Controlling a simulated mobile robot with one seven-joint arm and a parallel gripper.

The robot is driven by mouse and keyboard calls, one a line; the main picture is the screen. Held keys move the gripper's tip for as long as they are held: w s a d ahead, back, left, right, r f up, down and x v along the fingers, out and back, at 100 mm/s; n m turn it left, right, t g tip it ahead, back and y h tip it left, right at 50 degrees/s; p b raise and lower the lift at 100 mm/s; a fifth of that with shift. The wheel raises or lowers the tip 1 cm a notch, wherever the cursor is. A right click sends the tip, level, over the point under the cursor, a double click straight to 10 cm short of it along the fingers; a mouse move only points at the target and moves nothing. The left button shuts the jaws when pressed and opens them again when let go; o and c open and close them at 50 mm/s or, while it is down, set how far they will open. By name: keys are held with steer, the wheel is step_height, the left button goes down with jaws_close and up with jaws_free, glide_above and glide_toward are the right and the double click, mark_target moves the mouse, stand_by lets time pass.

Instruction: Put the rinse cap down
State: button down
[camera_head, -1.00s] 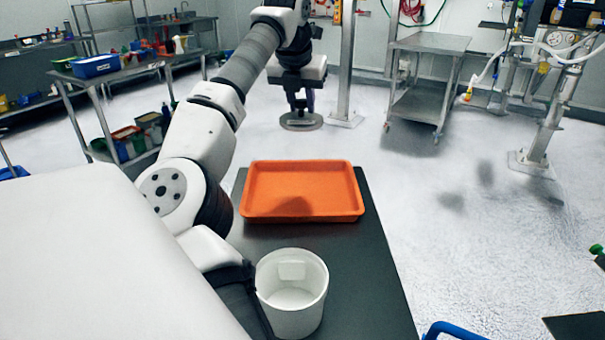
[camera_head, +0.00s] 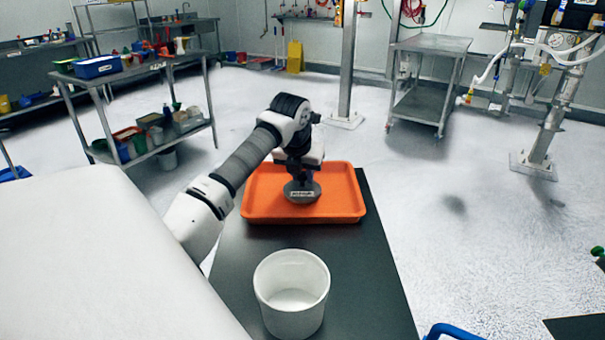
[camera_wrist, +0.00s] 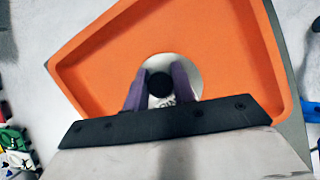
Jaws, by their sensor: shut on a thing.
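The rinse cap (camera_head: 302,193) is a round grey disc with a small label on its edge. It is over the orange tray (camera_head: 252,212) in the head view; I cannot tell whether it touches the tray floor. In the wrist view the cap (camera_wrist: 184,73) is a pale disc with a black knob in its middle, against the orange floor of the tray (camera_wrist: 225,40). My gripper (camera_wrist: 159,90) has its two purple fingers on either side of the knob and is shut on it. In the head view my wrist hides part of the tray.
The tray lies on a dark tabletop (camera_head: 360,270). A white bucket (camera_head: 265,300) stands in front of the tray, and it looks empty. The tabletop right of the bucket is clear. A steel trolley (camera_head: 430,44) stands farther back on the floor.

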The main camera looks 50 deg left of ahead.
mark_target(297, 196)
steer(key=shift+f, duration=0.25)
steer(key=shift+f, duration=0.1)
steer(key=c, duration=1.2)
jaws_free()
steer(key=shift+o, duration=0.2)
steer(key=b+v, duration=0.1)
steer(key=v, duration=1.1)
steer(key=shift+d, duration=0.1)
